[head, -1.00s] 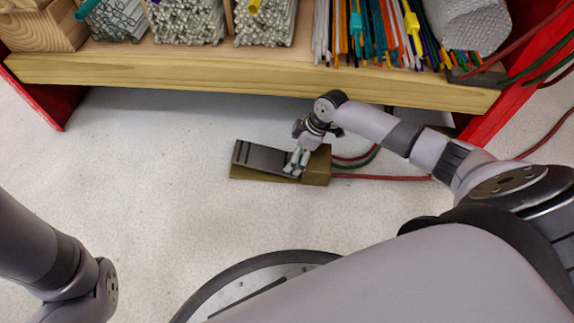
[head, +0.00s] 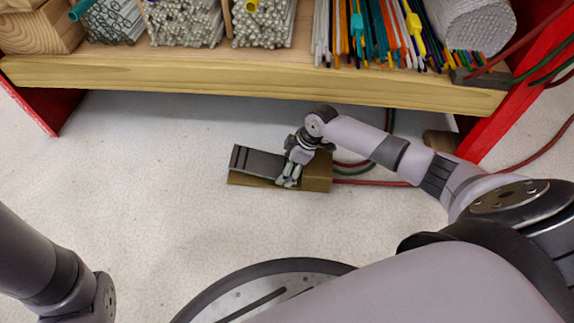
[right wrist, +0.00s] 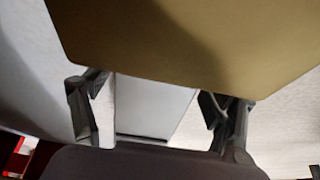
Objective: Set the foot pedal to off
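The foot pedal has a dark grey plate (head: 258,162) on a brown-gold base (head: 318,172). It lies on the pale floor below the shelf, in the middle of the head view. My right gripper (head: 289,183) is low over the pedal, at the right end of the plate beside the bare base. In the right wrist view its two fingers stand wide apart with nothing between them, and the brown-gold base (right wrist: 190,40) fills the top. I cannot tell whether the fingertips touch the pedal. My left arm shows at the lower left, but its gripper is out of view.
A wooden shelf (head: 250,82) with bundles of glass rods runs above the pedal. Its red supports (head: 505,120) stand at both sides. Red and green hoses (head: 372,183) run right from the pedal, under my right arm. The floor left of the pedal is clear.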

